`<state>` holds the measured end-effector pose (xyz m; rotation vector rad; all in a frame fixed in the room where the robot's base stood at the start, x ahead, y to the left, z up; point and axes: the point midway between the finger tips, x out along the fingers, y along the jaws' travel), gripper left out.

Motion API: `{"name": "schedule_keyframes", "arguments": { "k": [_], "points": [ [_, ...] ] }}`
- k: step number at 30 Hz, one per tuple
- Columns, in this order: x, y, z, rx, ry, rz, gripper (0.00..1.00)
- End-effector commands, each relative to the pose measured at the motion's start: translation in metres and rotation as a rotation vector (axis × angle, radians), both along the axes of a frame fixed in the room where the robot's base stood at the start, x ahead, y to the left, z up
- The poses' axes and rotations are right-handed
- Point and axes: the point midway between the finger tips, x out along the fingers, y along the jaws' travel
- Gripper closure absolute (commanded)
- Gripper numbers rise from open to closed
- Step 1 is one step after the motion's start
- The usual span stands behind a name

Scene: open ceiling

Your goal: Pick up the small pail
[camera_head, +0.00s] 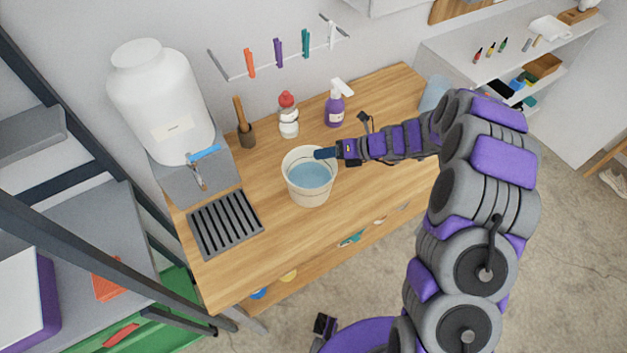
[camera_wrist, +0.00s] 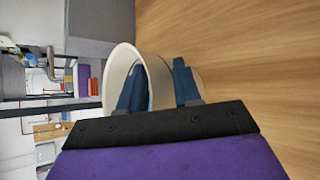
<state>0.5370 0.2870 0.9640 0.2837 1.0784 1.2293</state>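The small pail (camera_head: 309,187) is white and round, with light blue liquid inside, and stands upright on the wooden table. My gripper (camera_head: 325,153) is at its upper right rim. In the wrist view the pail (camera_wrist: 122,56) lies sideways in the picture. The two dark blue fingers of my gripper (camera_wrist: 159,86) are spread apart. One finger is over the pail's opening and the other is by its outer wall, with the rim between them. A gap shows between the fingers, and their tips' contact with the wall is not clear.
A slatted drain tray (camera_head: 225,223) and a large white jug (camera_head: 163,102) on a grey stand are left of the pail. A red-capped bottle (camera_head: 288,116), a purple spray bottle (camera_head: 334,108) and a brush holder (camera_head: 246,135) stand behind. The table's front is clear.

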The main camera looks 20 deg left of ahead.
Motion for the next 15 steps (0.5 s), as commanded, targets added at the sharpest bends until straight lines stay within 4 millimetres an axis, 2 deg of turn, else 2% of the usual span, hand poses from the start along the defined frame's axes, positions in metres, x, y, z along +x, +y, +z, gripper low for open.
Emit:
{"name": "schedule_keyframes", "arguments": {
  "k": [1,6,15],
  "points": [
    [0.0000,0.0004,0.0003,0.000,0.000,0.000,0.85],
    [-0.0003,0.0023,-0.0001,-0.001,0.000,0.001,1.00],
    [-0.0004,0.0024,0.0004,-0.001,0.000,0.001,1.00]
  ]
}}
